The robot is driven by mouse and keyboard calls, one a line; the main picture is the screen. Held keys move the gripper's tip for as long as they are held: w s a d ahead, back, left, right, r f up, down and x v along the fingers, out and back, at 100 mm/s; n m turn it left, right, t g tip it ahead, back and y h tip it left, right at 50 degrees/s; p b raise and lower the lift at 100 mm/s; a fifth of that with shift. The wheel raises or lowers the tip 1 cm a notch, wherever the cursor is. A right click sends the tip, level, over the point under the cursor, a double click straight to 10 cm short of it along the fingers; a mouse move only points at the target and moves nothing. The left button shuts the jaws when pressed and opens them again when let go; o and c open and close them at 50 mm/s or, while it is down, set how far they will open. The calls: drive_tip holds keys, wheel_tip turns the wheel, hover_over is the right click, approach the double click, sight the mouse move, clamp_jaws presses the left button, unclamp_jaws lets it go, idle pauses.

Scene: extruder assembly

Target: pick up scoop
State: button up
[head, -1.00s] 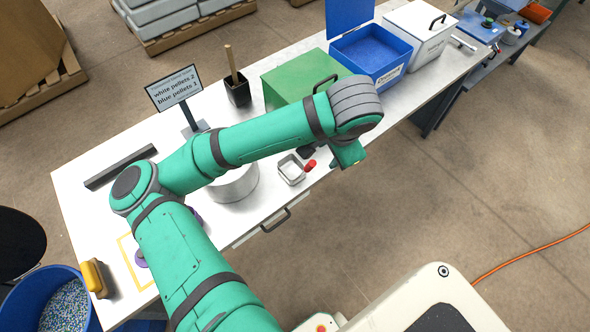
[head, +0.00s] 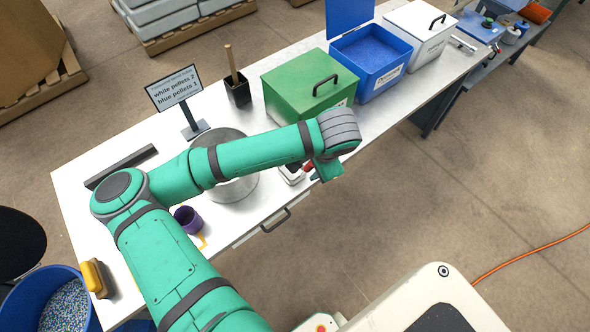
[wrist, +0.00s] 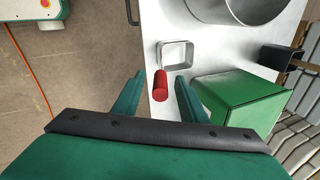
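The scoop, a small square metal pan with a red handle, lies near the front edge of the white table. In the wrist view its pan (wrist: 177,54) is ahead of my gripper (wrist: 159,80), and its red handle (wrist: 160,88) shows between the two spread fingers, which do not appear to touch it. In the head view the scoop (head: 290,175) is partly hidden by my gripper (head: 325,172). My gripper is open and empty; how far it is above the handle is hard to tell.
A large round metal pot (head: 236,188) stands left of the scoop. A green lidded box (head: 300,88), a blue pellet bin (head: 372,55) and a white box (head: 420,38) stand behind and to the right. A purple cup (head: 187,219) is at the left.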

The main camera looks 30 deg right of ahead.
drive_tip(key=shift+x, duration=0.9)
clamp_jaws()
